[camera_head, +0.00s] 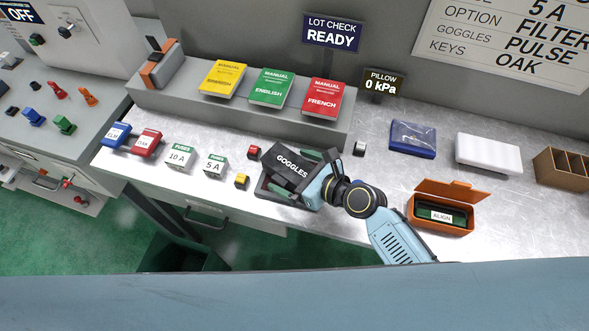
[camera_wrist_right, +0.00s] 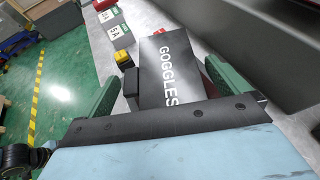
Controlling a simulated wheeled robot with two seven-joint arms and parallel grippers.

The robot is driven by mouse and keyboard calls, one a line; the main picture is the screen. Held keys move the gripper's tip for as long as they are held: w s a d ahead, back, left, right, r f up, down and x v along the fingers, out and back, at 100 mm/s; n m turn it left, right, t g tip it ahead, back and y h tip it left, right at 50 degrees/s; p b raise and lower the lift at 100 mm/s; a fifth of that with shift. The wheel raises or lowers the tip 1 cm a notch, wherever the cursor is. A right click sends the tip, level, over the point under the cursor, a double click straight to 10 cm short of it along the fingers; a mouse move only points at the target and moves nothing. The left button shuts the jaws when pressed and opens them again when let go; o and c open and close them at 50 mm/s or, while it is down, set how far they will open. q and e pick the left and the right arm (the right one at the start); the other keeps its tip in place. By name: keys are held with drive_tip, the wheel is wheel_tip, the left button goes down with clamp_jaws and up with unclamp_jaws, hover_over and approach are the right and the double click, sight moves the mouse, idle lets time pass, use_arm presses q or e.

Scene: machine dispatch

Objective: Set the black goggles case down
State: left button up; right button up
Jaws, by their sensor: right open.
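My arm hides part of both. My right gripper (camera_head: 300,174) reaches in from the right, with its green fingers apart on either side of the case. In the right wrist view the case (camera_wrist_right: 166,65) lies between the open fingers (camera_wrist_right: 165,90), with a visible gap on the right side. I cannot tell whether the case rests fully flat. My left gripper is not in view.
A yellow button block (camera_head: 241,181) and a red one (camera_head: 253,152) stand close to the case. Fuse boxes (camera_head: 180,157) are to the left, manuals (camera_head: 272,88) on a raised shelf behind. An open orange box (camera_head: 440,208) is right of my arm.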

drive_tip(key=shift+r, duration=0.3)
drive_tip(key=p+v, duration=0.1)
drive_tip(key=v, duration=1.1)
drive_tip(key=shift+f, duration=0.1)
